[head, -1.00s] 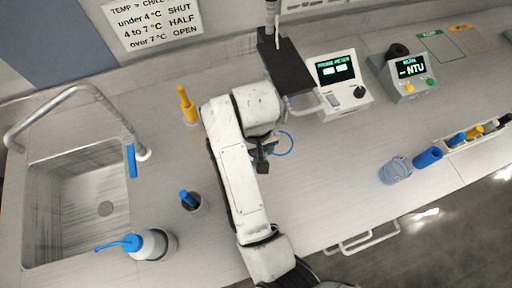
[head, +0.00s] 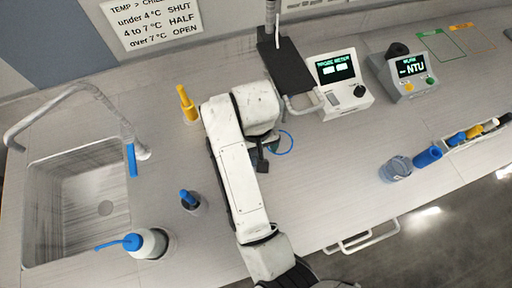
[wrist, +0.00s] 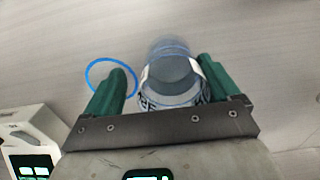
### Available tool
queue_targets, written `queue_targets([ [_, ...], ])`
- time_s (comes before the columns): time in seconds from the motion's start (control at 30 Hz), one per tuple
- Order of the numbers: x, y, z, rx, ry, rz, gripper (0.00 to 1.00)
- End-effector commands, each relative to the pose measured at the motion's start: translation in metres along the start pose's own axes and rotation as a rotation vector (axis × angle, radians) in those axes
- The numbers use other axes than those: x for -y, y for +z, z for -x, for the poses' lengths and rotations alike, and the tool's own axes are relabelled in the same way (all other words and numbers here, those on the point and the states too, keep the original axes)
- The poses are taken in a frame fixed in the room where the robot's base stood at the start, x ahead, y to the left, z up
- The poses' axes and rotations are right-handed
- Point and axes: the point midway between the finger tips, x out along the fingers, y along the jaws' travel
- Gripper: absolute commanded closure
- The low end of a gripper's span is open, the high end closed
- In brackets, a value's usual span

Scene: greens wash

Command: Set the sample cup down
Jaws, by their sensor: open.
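The sample cup (wrist: 172,72), clear with a pale patterned band, is between the two green fingers of my gripper (wrist: 162,66) in the wrist view. The fingers are open, with a clear gap between the left finger and the cup; the right finger is very close to it. I cannot tell whether the cup's base touches the bench. A blue ring (wrist: 91,66) lies on the bench left of the cup, and the cup is beside it, not inside it. In the head view the ring (head: 290,146) shows just right of my arm, which hides the cup and most of the gripper.
A probe meter (head: 340,85) and an NTU meter (head: 407,74) stand at the back right. A clear jar (head: 396,169) and blue cylinder (head: 428,156) are at right. A yellow bottle (head: 187,103), blue-topped cup (head: 190,200), wash bottle (head: 148,244) and sink (head: 80,200) lie left.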

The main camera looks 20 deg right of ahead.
Motion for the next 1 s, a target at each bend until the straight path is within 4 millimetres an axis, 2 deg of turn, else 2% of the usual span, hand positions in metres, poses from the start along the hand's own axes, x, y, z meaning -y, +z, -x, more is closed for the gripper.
queue_targets([
  [0.3,0.002,-0.001,0.05,-0.006,-0.006,-0.003,0.11],
  [0.43,0.002,-0.002,0.062,-0.007,-0.005,-0.003,0.11],
  [0.63,0.001,-0.001,0.072,-0.004,-0.003,-0.002,0.11],
  [1.0,0.0,0.0,0.074,-0.003,0.0,-0.001,0.09],
])
